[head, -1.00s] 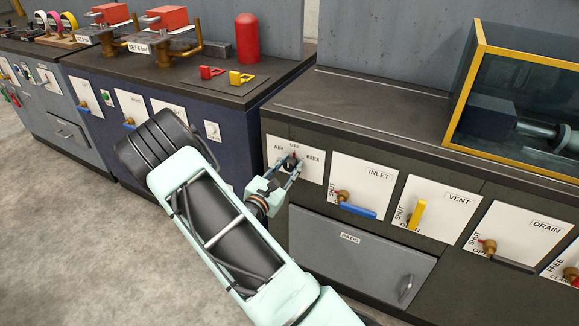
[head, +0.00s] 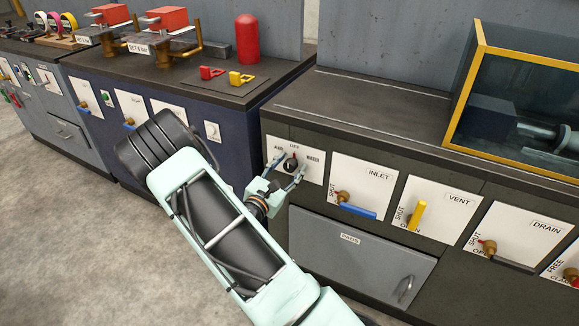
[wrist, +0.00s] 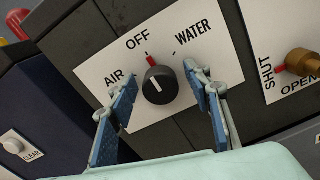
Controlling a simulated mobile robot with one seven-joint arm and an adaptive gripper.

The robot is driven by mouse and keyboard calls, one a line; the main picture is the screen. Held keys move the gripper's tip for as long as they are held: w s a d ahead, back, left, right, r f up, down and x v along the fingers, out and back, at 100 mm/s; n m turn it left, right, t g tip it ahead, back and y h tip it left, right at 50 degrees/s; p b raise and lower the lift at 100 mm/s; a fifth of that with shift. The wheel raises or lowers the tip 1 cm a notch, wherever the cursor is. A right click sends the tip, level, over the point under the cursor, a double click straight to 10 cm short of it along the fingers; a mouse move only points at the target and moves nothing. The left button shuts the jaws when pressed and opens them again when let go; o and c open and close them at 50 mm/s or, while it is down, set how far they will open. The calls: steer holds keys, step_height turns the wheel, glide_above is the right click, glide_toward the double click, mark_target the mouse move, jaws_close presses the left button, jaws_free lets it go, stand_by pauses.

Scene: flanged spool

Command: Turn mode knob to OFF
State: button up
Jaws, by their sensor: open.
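The black mode knob (head: 291,165) sits on a white plate marked AIR, OFF and WATER, left of the INLET plate. In the wrist view the knob (wrist: 160,86) has a white line and a red pointer at its top; the pointer is at the OFF mark, between AIR and WATER. My gripper (head: 291,160) is open in front of the plate. In the wrist view its blue-padded fingers (wrist: 161,80) stand on either side of the knob, with a visible gap on each side. Nothing is held.
Right of the knob plate are the INLET valve with a blue handle (head: 357,211), the VENT valve with a yellow handle (head: 416,215) and the DRAIN valve (head: 489,247). A grey PADS drawer (head: 350,262) is below. The dark counter top overhangs above.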

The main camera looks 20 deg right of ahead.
steer(key=v, duration=1.2)
